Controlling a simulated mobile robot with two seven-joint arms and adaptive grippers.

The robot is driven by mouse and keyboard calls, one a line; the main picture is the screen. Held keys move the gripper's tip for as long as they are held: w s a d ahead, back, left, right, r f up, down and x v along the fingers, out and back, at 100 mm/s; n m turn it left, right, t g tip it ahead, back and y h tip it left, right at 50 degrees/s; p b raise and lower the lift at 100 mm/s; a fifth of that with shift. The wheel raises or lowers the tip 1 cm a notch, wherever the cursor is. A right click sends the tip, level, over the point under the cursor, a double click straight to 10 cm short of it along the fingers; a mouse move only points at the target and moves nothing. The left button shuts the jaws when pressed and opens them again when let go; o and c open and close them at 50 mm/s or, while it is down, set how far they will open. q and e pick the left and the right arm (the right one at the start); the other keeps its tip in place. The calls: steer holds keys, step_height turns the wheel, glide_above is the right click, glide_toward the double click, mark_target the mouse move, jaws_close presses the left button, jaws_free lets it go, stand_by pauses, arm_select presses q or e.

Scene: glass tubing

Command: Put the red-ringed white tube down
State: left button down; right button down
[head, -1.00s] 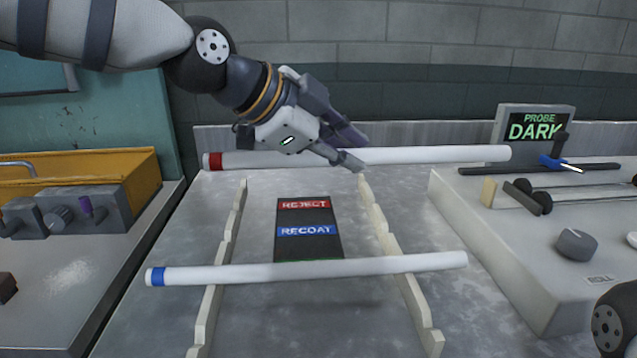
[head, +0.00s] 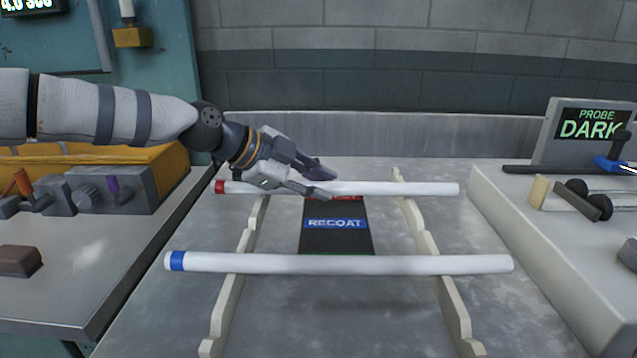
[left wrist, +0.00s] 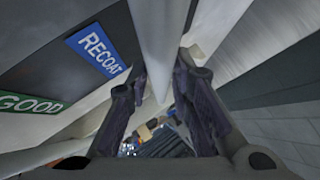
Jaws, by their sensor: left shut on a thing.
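The red-ringed white tube (head: 400,189) lies across the far end of the rack, level, with its red ring at the left end. My left gripper (head: 322,183) is shut on it near its middle. In the left wrist view the tube (left wrist: 158,40) runs between the fingers of my left gripper (left wrist: 165,100). The tube is at the tops of the two cream notched rails, left (head: 228,290) and right (head: 440,285); I cannot tell whether it touches them. It partly covers the red label on the dark strip. My right gripper is not in view.
A blue-ringed white tube (head: 340,264) lies across both rails nearer me. Between the rails is a dark strip with a blue RECOAT label (head: 336,223); a green GOOD label (left wrist: 30,104) shows in the wrist view. A probe bench (head: 520,215) stands right, a control box (head: 125,185) left.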

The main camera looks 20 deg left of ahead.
arm_select(q)
steer(key=shift+r, duration=0.2)
steer(key=shift+f, duration=0.6)
steer(key=c, duration=1.4)
jaws_free()
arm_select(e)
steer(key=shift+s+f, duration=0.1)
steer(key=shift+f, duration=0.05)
arm_select(q)
steer(key=shift+r, duration=0.1)
steer(key=shift+s+a+r, duration=0.2)
steer(key=shift+a+r, duration=0.05)
steer(key=shift+r, duration=0.4)
steer(key=shift+s+a+r, duration=0.2)
steer(key=shift+r, duration=0.4)
steer(key=p+v, duration=0.1)
steer(key=v, duration=0.4)
steer(key=p+v, duration=0.1)
steer(key=v, duration=0.4)
steer(key=shift+s+a+f, duration=0.1)
steer(key=shift+s+f, duration=0.1)
steer(key=shift+s, duration=0.05)
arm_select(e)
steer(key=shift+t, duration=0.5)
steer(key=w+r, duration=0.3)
